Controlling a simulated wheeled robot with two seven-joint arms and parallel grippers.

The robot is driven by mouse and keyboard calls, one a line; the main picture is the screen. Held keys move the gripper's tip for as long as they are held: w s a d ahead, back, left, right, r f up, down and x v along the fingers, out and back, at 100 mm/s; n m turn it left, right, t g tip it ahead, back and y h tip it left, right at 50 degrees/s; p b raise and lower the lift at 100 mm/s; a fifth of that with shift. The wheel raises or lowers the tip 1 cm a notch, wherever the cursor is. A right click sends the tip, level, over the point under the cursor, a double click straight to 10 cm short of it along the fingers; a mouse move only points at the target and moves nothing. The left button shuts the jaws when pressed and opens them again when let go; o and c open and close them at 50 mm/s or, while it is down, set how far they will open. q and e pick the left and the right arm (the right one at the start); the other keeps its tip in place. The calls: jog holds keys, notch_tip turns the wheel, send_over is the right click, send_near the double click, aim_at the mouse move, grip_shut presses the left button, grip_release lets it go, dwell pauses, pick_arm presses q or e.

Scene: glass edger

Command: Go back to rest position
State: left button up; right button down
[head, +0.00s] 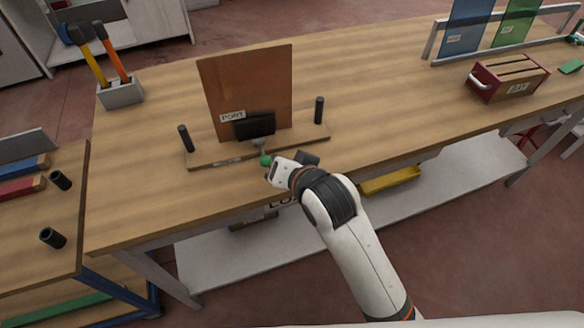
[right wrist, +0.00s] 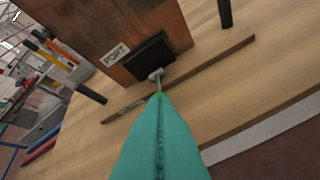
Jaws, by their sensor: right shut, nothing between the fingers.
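A brown upright panel (head: 248,90) with a "PORT" label stands on a wooden base (head: 205,157) on the workbench. A black pad (head: 254,125) on a metal clamp rests against its lower front. A green knob (head: 265,160) is in front of the clamp. My right gripper (head: 279,172) is close beside the knob at the bench's front edge. In the right wrist view its teal fingers (right wrist: 158,105) are shut and empty, their tips at or just before the clamp's lever; whether they touch is unclear. My left gripper is not in view.
Black posts (head: 186,138) (head: 319,110) stand at both ends of the base. A tool holder (head: 121,93) with hammers is at the left, a red-ended box (head: 508,78) and a glass rack (head: 437,45) at the right. A yellow tray (head: 392,181) lies on the lower shelf.

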jog(key=shift+v, duration=2.3)
jog(key=s+d+f+n+g+h, duration=0.45)
jog(key=s+d+f+g, duration=0.25)
jog(key=s+d+f, duration=1.1)
notch_tip(320, 180, down, 26)
jog(key=s+g, duration=0.1)
jog(key=s, duration=0.1)
jog(key=s+d+f+g, duration=0.1)
jog(key=s+d+f, duration=0.2)
jog(key=s+f, duration=1)
jog(key=shift+s+d+f, duration=0.3)
jog(key=shift+s+f, duration=0.05)
jog(key=shift+s, duration=0.65)
